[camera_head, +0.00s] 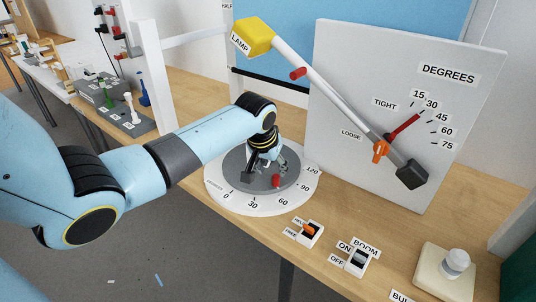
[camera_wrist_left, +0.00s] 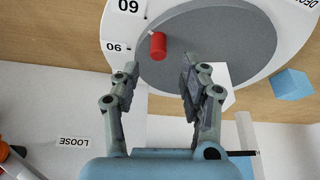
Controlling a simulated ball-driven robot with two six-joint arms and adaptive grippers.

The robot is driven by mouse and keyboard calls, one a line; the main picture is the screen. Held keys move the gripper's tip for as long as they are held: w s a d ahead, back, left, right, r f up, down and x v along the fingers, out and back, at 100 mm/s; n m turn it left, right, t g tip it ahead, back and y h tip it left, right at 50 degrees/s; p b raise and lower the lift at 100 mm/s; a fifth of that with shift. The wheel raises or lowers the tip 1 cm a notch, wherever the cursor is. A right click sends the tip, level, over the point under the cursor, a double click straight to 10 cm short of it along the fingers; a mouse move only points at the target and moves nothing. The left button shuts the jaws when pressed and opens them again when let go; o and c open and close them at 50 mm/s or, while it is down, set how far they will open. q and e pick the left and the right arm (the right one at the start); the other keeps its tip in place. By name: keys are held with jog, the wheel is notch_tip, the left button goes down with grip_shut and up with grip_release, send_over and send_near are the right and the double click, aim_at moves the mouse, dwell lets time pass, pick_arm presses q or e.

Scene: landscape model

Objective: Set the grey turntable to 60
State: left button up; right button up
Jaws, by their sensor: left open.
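The grey turntable (camera_head: 288,164) is a round disc inside a white ring with a number scale (camera_head: 233,206). A red peg (camera_head: 276,181) stands near its edge, on the side of the 60 and 90 labels. In the left wrist view the red peg (camera_wrist_left: 157,45) shows beside a short white mark on the disc (camera_wrist_left: 235,45), between the 60 and 90 labels. My left gripper (camera_head: 262,166) is over the disc, fingers spread. In the wrist view my left gripper (camera_wrist_left: 158,64) has the peg between and just beyond its fingertips; contact is not visible. My right gripper is not in view.
An upright grey board (camera_head: 350,80) with a lamp arm (camera_head: 330,85) and DEGREES scale stands behind. Switches (camera_head: 308,234) (camera_head: 358,260) and a bulb base (camera_head: 445,272) lie front right. A blue cube (camera_wrist_left: 292,84) shows near the ring in the wrist view.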

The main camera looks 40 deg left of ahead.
pick_arm(q)
jog(key=v, duration=0.6)
jog(key=shift+s+r, duration=0.2)
jog(key=shift+r, duration=0.2)
